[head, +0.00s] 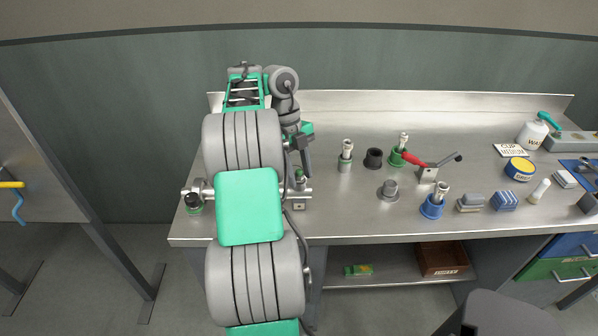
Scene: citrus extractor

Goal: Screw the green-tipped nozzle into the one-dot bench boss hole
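My gripper (304,160) points down over the left part of the bench, right of my large grey and green arm. Its fingertips are small and dark, and I cannot tell whether they hold anything. A small green-banded part (300,177) shows just below it. A metal nozzle stands upright in a grey holder with a green band (345,160). Another nozzle stands in a green holder (398,157), and a third in a blue holder (432,208). A dark round boss (373,158) and a grey one (388,189) stand between them. Dot marks and tip colours are too small to read.
A dark green-ringed fitting (194,203) is at the left.

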